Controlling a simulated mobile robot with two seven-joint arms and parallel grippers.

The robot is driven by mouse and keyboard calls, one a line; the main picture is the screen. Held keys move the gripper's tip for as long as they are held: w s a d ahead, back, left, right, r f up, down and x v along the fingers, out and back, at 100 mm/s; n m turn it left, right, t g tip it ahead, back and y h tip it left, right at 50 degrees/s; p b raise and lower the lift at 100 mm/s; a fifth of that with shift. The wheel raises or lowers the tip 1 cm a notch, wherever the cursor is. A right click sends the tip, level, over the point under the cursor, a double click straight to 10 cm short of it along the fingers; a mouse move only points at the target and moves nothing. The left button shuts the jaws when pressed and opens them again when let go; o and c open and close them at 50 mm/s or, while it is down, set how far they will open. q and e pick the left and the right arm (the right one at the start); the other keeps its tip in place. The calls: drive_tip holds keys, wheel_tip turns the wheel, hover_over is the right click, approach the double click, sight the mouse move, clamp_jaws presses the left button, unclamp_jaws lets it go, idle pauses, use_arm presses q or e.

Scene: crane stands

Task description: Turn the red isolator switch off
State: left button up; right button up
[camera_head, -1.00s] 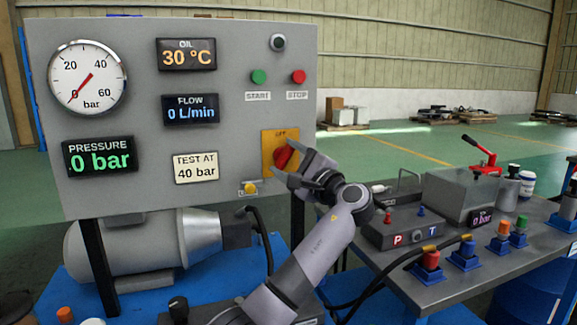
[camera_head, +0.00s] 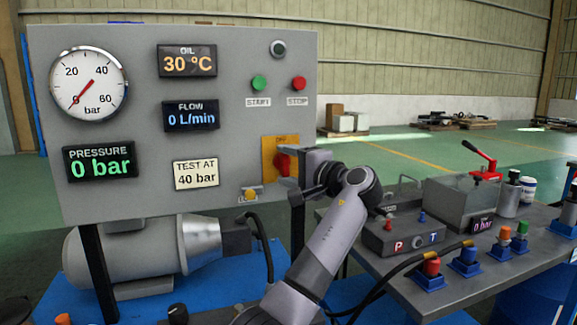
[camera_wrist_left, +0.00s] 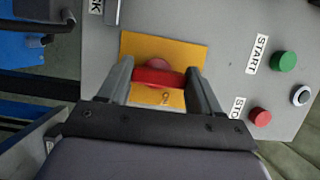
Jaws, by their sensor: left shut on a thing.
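The red isolator switch (camera_head: 283,163) sits on a yellow plate (camera_head: 268,146) at the lower right of the grey panel. My left gripper (camera_head: 293,173) is at the switch and partly covers it. In the left wrist view, the red handle (camera_wrist_left: 159,78) lies between the two fingers of my left gripper (camera_wrist_left: 160,72), which are shut on it, one at each end. The handle stands about upright on the panel. The lettering on the plate is too small or covered to read fully. My right gripper is not in view.
Green START (camera_head: 259,83) and red STOP (camera_head: 299,83) buttons are above the switch. A bench (camera_head: 462,284) with hose fittings stands at the right.

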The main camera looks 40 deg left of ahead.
use_arm(q)
drive_tip(key=shift+f, duration=0.1)
drive_tip(key=o, duration=1.1)
drive_tip(key=shift+c, duration=0.2)
drive_tip(key=d, duration=0.7)
drive_tip(key=shift+s, duration=0.3)
drive_tip(key=shift+d, duration=0.1)
